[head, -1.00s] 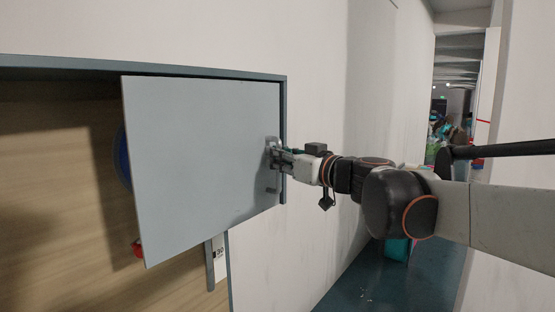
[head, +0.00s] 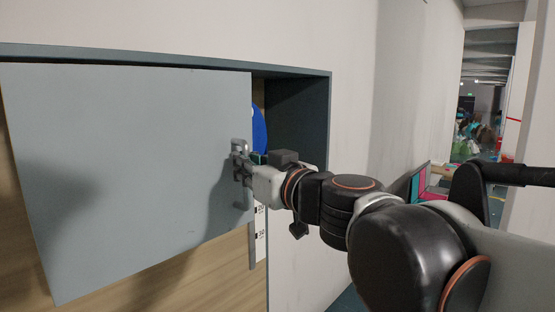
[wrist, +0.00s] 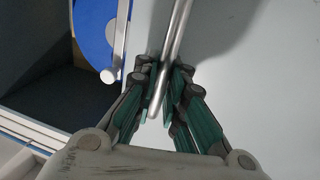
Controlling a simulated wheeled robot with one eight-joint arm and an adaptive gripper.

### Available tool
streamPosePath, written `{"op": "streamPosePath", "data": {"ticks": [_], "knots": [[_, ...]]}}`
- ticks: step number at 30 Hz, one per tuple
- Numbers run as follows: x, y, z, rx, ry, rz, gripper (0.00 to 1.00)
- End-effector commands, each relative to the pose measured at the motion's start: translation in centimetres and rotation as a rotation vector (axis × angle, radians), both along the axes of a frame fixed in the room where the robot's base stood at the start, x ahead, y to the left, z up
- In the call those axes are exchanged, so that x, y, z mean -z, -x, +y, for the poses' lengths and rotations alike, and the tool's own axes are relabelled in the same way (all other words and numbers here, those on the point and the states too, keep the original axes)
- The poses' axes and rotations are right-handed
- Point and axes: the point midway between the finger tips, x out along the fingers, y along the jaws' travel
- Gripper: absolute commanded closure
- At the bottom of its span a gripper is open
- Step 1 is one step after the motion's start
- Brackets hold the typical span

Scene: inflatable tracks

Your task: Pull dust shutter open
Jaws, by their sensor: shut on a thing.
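The dust shutter (head: 130,150) is a flat grey-blue panel covering the left part of a recess in the wall. Its metal bar handle (wrist: 172,55) is near the panel's right edge. My gripper (head: 243,168) is at that edge, and in the wrist view its green-padded fingers (wrist: 165,95) are closed around the handle. To the right of the panel the recess is uncovered. A blue round thing (head: 259,130) shows partly behind the panel's edge, and it also shows in the wrist view (wrist: 92,25) with a metal rod.
The dark recess frame (head: 300,120) stands right of the shutter. A white numbered strip (head: 260,235) hangs below my gripper. A wall runs along the right, with a passage and clutter (head: 470,135) beyond.

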Motion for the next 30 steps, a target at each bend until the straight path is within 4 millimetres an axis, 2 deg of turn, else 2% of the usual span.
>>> {"op": "streamPosePath", "data": {"ticks": [1,6,19,20,21,30], "knots": [[0.1,0.7,0.4,-0.003,0.002,-0.001,1.0],[0.1,1.5,1.1,-0.001,0.001,-0.001,1.0],[0.2,1.7,1.2,0.001,0.001,-0.001,1.0],[0.2,1.7,1.2,0.001,0.001,-0.001,0.84],[0.2,1.7,1.2,0.001,0.001,-0.001,0.81],[0.1,1.7,1.3,0.001,0.0,0.0,0.81]]}}
